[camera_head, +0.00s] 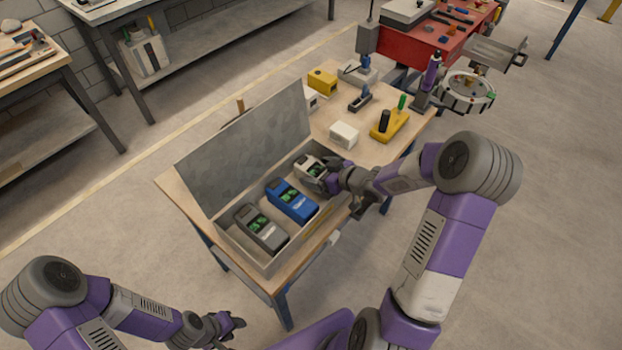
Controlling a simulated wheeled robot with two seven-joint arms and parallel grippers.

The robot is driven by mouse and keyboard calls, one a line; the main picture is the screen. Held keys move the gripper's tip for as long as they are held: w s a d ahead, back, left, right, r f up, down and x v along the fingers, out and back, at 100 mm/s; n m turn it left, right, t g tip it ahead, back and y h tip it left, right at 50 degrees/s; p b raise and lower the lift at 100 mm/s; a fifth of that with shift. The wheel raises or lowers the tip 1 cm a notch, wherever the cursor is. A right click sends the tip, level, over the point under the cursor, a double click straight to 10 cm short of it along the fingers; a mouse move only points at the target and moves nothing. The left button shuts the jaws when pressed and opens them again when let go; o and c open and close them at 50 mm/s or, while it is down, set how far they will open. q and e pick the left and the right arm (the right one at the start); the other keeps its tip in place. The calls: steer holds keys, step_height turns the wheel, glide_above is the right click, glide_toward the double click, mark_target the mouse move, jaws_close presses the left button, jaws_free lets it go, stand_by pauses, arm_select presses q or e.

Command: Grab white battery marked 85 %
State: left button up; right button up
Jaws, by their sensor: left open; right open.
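A white battery (306,166) with a green display lies at the far end of an open grey box (262,263). A blue battery (291,200) lies in the middle of the box and a grey battery (260,228) at its near end. The figures on the displays are too small to read. My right gripper (327,177) is open at the right end of the white battery and partly hides it. I cannot tell whether the fingers touch it. My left gripper (236,324) is open and empty, low in front of the table.
The box's raised lid (247,148) stands along its back side. A white block (344,134), a yellow block (322,81) and a yellow holder (390,125) stand on the wooden table (185,190) beyond the box. A red workbench (420,44) stands farther back.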

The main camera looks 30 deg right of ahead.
steer(key=shift+w, duration=0.15)
steer(key=shift+c, duration=1.2)
jaws_close()
steer(key=shift+r, duration=0.15)
